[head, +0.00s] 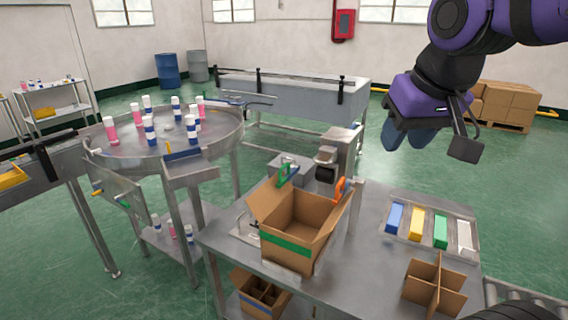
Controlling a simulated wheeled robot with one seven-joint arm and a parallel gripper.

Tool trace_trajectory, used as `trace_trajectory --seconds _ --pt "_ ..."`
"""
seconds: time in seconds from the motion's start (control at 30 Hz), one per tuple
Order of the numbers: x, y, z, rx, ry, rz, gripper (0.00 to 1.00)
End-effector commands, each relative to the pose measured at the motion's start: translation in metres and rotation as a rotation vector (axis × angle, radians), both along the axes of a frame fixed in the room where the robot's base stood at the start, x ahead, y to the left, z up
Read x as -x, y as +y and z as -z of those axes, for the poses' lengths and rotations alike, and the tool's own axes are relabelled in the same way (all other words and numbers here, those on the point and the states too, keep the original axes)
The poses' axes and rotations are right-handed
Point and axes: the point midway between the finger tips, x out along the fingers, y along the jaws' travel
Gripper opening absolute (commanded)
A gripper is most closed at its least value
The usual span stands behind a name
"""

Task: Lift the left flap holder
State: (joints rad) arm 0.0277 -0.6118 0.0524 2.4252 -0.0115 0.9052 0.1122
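An open cardboard box (290,247) with a green band stands on the metal table, its flaps spread outward. A green clip-like holder (284,173) sits at the box's back left, by the left flap. An orange holder (340,187) sits at the right flap. Which parts of the holders touch the flaps is too small to tell. My gripper (408,140) hangs in the air at the upper right, well above and to the right of the box, apart from both holders.
A tray (406,243) with blue, yellow, green and white blocks lies right of the box, with a cardboard divider (434,288) in front. A crimping machine (338,150) stands behind the box. A round table (135,147) with several bottles is at left. The space under my gripper is clear.

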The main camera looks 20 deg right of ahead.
Motion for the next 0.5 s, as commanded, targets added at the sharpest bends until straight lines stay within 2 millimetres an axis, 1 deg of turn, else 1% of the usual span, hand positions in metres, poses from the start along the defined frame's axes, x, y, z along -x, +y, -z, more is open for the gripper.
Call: trace_trajectory --seconds 0.17,0.3,0.5 --pt "-0.037 0.005 -0.007 -0.006 0.027 0.049 0.39" --pt "-0.074 0.010 -0.010 -0.016 0.049 0.099 0.39" --pt "-0.129 0.018 -0.006 -0.041 0.082 0.167 0.39"
